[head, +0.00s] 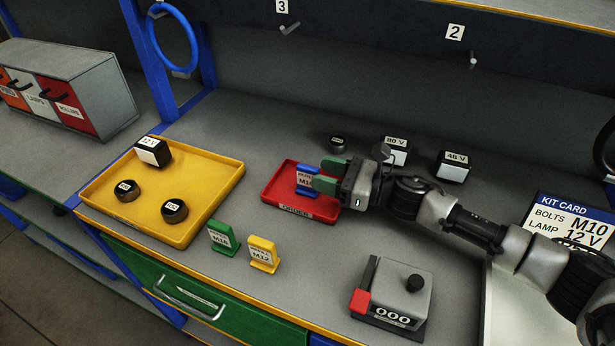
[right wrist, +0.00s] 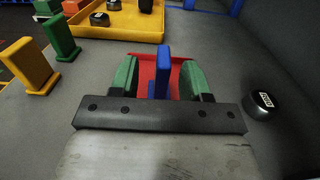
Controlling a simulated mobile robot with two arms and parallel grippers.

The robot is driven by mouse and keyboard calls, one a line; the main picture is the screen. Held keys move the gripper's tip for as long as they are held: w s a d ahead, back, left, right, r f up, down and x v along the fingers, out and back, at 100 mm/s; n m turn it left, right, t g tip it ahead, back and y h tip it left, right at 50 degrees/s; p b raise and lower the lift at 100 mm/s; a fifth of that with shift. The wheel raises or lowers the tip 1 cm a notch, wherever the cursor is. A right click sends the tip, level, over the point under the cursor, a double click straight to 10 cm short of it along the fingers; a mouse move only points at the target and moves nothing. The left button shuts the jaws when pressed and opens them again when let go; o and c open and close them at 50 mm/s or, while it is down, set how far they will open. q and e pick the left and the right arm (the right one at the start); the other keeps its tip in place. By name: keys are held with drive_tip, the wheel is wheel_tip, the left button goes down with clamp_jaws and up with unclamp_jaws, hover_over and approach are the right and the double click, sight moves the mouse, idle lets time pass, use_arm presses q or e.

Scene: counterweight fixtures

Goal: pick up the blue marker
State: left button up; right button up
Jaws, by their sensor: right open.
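The blue marker (head: 304,178) stands upright in the red order tray (head: 311,215), with a white label on its face. My right gripper (head: 323,174) is open at the tray, with its green fingers near the marker. In the right wrist view the blue marker (right wrist: 163,72) stands between the two green fingers of the right gripper (right wrist: 160,80), with gaps visible on both sides. The red tray (right wrist: 148,73) shows behind it. My left gripper is not in view.
A yellow tray (head: 210,205) holds a 12 V block and two black round pieces. Green (head: 222,238) and yellow (head: 263,254) markers stand in front of the red tray. A counter box (head: 400,290) is at front. Voltage blocks (head: 454,166) stand behind my right arm.

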sight(305, 166)
drive_tip(key=p+x, duration=0.1)
drive_tip(key=x, duration=0.1)
drive_tip(key=p+x, duration=0.1)
drive_tip(key=x, duration=0.1)
drive_tip(key=shift+w+a+r, duration=0.1)
drive_tip(key=shift+w+a, duration=0.1)
drive_tip(key=shift+w, duration=0.15)
drive_tip(key=shift+a, duration=0.2)
drive_tip(key=shift+d, duration=0.1)
drive_tip(key=shift+c, duration=0.7)
clamp_jaws()
